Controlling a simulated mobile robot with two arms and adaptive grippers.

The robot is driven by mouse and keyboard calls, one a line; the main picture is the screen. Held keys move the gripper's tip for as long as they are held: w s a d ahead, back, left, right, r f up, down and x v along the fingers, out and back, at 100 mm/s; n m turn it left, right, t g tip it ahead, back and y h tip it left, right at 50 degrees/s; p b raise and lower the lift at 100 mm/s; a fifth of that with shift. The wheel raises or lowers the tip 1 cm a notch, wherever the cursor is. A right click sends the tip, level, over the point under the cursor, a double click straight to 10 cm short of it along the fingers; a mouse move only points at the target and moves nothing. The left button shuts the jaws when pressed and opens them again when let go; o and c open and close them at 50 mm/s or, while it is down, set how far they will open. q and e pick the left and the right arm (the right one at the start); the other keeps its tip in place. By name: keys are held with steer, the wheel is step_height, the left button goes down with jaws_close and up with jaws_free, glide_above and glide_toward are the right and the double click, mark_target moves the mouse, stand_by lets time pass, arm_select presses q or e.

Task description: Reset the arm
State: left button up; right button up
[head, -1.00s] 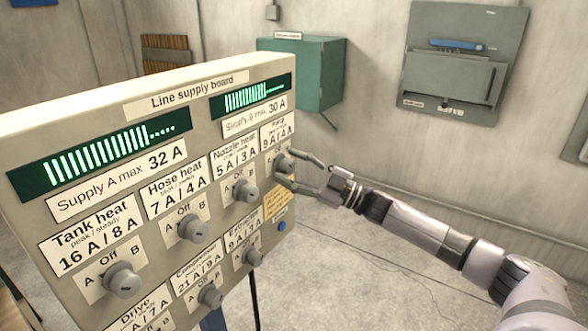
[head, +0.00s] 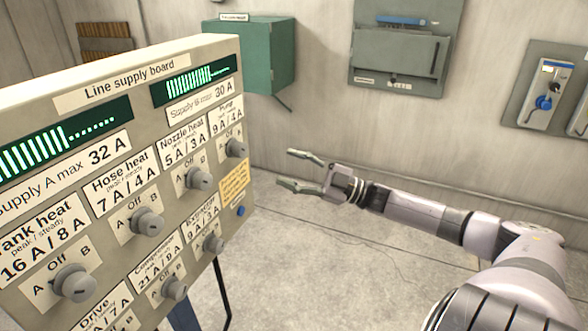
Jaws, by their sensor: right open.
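My right gripper (head: 296,170) is in the head view, to the right of the line supply board (head: 124,72). Its two fingers are spread apart with nothing between them, and they point left toward the board. It is clear of the board, with a gap between it and the Pump knob (head: 236,148). My right arm reaches in from the lower right. My left gripper is not in view.
The board carries several grey knobs, such as the Tank heat knob (head: 74,283), and two green bar displays. Behind are a green wall box (head: 250,55), a grey wall panel (head: 405,50) and a blue-knobbed panel (head: 547,90). Open floor lies right of the board.

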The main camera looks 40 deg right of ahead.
steer(key=shift+s+d, duration=0.15)
stand_by(0.5)
steer(key=d+f+m+h, duration=0.4)
steer(key=f+h, duration=0.1)
steer(key=f, duration=0.5)
steer(key=d+f+m+h, duration=0.3)
steer(key=f+h, duration=0.1)
steer(key=f, duration=0.7)
steer(key=s+f+m+g+h, duration=0.2)
steer(key=s+f, duration=0.3)
steer(key=f, duration=0.6)
steer(key=s+f+m+g+h, duration=0.25)
steer(key=s+f, duration=0.25)
steer(key=f, duration=0.7)
steer(key=s+a+f+g, duration=0.3)
steer(key=s+a+f, duration=0.2)
steer(key=s+f, duration=0.4)
steer(key=s+a+f+g, duration=0.4)
steer(key=s+a+f, duration=0.4)
steer(key=s+a, duration=0.3)
steer(key=s+a+f+m+g, duration=0.1)
steer(key=s+a+f+g, duration=0.3)
steer(key=s+a+f, duration=0.4)
steer(key=s+a, duration=0.4)
steer(key=s, duration=0.1)
steer(key=shift+s+f+y, duration=0.35)
steer(key=shift+f, duration=0.05)
